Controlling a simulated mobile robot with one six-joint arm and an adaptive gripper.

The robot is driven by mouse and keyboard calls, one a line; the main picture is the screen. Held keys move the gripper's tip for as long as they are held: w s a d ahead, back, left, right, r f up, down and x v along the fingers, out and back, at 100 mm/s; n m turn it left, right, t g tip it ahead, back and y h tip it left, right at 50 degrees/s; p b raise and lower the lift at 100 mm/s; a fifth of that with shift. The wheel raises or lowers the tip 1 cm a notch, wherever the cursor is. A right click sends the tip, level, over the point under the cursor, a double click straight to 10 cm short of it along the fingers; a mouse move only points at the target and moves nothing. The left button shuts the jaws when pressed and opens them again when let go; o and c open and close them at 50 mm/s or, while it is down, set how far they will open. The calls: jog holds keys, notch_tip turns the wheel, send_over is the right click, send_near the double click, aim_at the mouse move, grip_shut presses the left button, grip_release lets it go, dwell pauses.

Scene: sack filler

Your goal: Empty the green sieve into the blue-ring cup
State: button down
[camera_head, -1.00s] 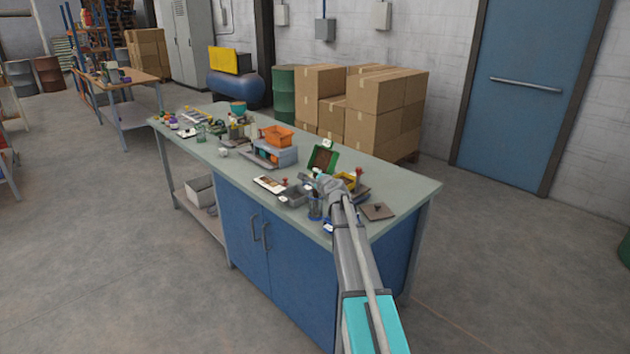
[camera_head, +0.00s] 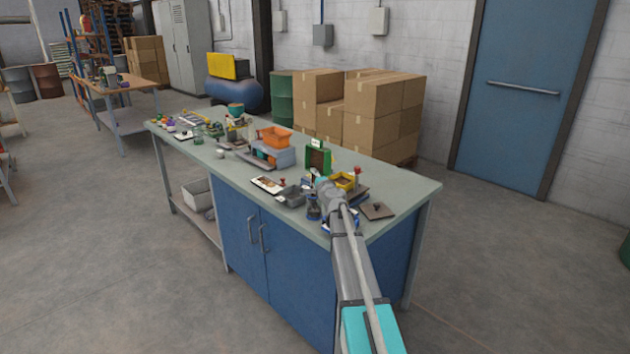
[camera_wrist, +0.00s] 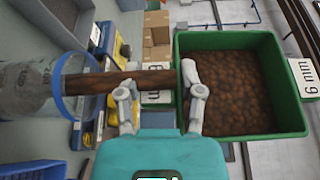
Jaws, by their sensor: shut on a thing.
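My gripper (camera_wrist: 160,98) is shut on the near side wall of the green sieve (camera_wrist: 291,123). The sieve holds brown granular material (camera_wrist: 230,90) and carries a "6 mm" label. A brown stream (camera_wrist: 135,80) leaves the sieve and passes through the blue ring of the clear blue-ring cup (camera_wrist: 64,92) at the left of the wrist view. In the head view the green sieve (camera_head: 328,160) is tipped steeply, above the cup (camera_head: 313,210) near the bench's front edge. My wrist partly hides the space between them. The cup's fill level is unclear.
Close by on the bench (camera_head: 405,189) are a grey tray (camera_head: 291,196), a yellow-rimmed tray (camera_head: 345,180), a flat brown plate (camera_head: 377,211) and a white card (camera_head: 268,184). An orange bin (camera_head: 276,137) on a grey box stands farther left. The right bench corner is clear.

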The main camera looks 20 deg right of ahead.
jog(key=shift+w+d+f+n+t+b, duration=0.15)
jog(key=shift+n+t+b, duration=0.15)
jog(key=shift+n+b, duration=0.4)
jog(key=shift+d+n+t+y+b, duration=0.15)
jog(key=shift+n+t+y+b, duration=0.3)
jog(key=shift+n, duration=1.15)
jog(key=shift+d+r+n+t+y+b, duration=0.15)
jog(key=shift+r+n+t+y+b, duration=0.2)
jog(key=shift+n, duration=0.6)
jog(key=shift+d+n+t+y+b, duration=0.1)
jog(key=shift+n+t+b, duration=0.2)
jog(key=shift+n+b, duration=0.45)
jog(key=shift+n, duration=0.4)
jog(key=shift+r+p, duration=0.15)
jog(key=shift+p, duration=0.2)
jog(key=shift+r+m+h+p, duration=0.4)
jog(key=shift+r+m+p, duration=0.1)
jog(key=shift+m+p, duration=0.4)
jog(key=r+m+p, duration=0.1)
jog(key=m+p, duration=0.1)
jog(key=m+g+p, duration=0.1)
jog(key=m, duration=0.1)
jog(key=shift+r+g+h+p, duration=0.3)
jog(key=shift+r+p, duration=0.1)
jog(key=shift+m, duration=0.3)
